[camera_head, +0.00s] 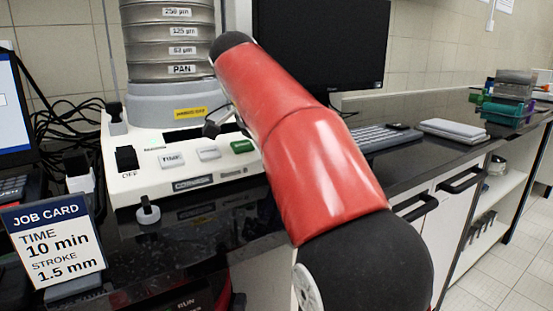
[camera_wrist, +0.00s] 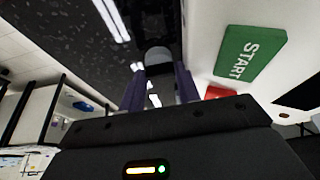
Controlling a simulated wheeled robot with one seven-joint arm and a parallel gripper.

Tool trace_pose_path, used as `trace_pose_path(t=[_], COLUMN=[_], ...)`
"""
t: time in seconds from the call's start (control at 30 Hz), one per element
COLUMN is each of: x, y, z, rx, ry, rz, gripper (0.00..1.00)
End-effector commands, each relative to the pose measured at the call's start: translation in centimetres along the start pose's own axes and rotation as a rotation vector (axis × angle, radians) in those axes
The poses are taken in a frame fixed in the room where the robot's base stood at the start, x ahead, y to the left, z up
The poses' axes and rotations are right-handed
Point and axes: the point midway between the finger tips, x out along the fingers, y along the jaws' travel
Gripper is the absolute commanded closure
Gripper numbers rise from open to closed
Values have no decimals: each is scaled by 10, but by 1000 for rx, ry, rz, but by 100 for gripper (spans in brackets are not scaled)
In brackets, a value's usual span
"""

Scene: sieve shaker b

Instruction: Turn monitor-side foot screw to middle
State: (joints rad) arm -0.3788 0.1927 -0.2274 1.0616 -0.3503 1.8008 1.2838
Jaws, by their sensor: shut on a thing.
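The sieve shaker (camera_head: 190,110) stands on the black bench with a stack of sieves on its base. Its monitor-side foot screw is hidden behind my red arm in the head view. In the wrist view a grey round-topped piece, which looks like that foot screw (camera_wrist: 158,56), sits between the fingers of my gripper (camera_wrist: 159,80). My gripper is shut on it, just beside the shaker's white front panel. The screw's turn angle cannot be read. The other foot screw (camera_head: 148,211) stands clear at the front left of the shaker.
The green START button (camera_wrist: 250,53) and a red button (camera_wrist: 218,92) are close to my gripper. A job card (camera_head: 55,243) stands at the left. The monitor (camera_head: 320,45), keyboard (camera_head: 370,137) and green racks (camera_head: 508,110) are farther back and right.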

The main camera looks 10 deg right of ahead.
Motion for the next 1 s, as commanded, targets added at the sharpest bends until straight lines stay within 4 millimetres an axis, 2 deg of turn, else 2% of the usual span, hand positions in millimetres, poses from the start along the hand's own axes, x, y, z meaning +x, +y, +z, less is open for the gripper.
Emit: trace_pose_path(t=[0.57, 0.6, 0.63, 1.0], x=[0, 0, 0, -3], y=[0, 0, 0, 4], z=[-3, -3, -3, -5], rx=[37, 36, 36, 34], ry=[6, 6, 6, 4], rz=[11, 11, 11, 10], gripper=[90, 63, 60, 58])
